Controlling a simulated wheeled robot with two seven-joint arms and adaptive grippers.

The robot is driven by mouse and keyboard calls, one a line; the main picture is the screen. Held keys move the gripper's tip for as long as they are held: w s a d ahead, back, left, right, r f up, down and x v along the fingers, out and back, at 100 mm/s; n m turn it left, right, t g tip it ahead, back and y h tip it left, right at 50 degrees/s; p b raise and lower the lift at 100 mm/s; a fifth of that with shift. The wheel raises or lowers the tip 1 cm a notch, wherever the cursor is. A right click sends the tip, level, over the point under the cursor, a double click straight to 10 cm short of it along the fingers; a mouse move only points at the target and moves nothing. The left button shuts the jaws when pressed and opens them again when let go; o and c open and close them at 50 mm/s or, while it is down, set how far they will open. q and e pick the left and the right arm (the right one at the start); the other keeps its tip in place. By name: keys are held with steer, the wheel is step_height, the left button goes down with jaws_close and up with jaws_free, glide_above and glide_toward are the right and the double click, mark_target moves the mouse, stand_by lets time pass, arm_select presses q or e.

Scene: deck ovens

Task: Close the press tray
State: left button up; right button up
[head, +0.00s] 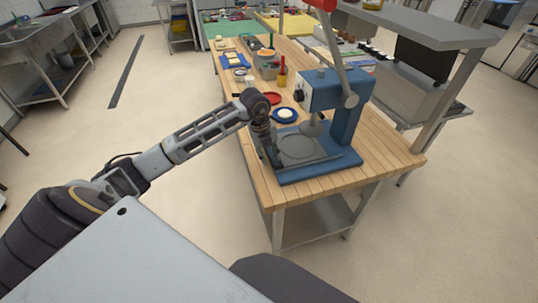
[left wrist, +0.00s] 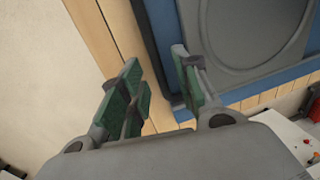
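The blue press (head: 345,125) stands on the wooden table, with its lever and red handle (head: 320,4) raised. Its grey tray (head: 297,150), with a round plate, lies low at the front of the blue base. The tray also shows at the upper right of the left wrist view (left wrist: 240,40). My left gripper (head: 267,148) is at the tray's left side in the head view. In the left wrist view my left gripper (left wrist: 155,85) has its green-padded fingers apart with nothing between them. Whether a finger touches the tray's edge is unclear. My right gripper is not in view.
A blue plate (head: 284,115) and a red plate (head: 271,98) lie behind the press on the wooden table (head: 385,155). Several containers and utensils stand farther back. A metal shelf unit (head: 440,35) stands close on the right. The floor left of the table is clear.

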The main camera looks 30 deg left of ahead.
mark_target(283, 155)
arm_select(q)
steer(key=shift+f, duration=0.2)
jaws_close()
steer(key=shift+w+d, duration=0.1)
steer(key=shift+w, duration=0.05)
stand_by(0.3)
steer(key=shift+w+d+r+b, duration=0.1)
steer(key=shift+w+d+b, duration=0.2)
steer(key=shift+w+d, duration=1.35)
steer(key=shift+w+a, duration=0.1)
steer(key=shift+w, duration=0.05)
jaws_free()
steer(key=shift+w, duration=0.15)
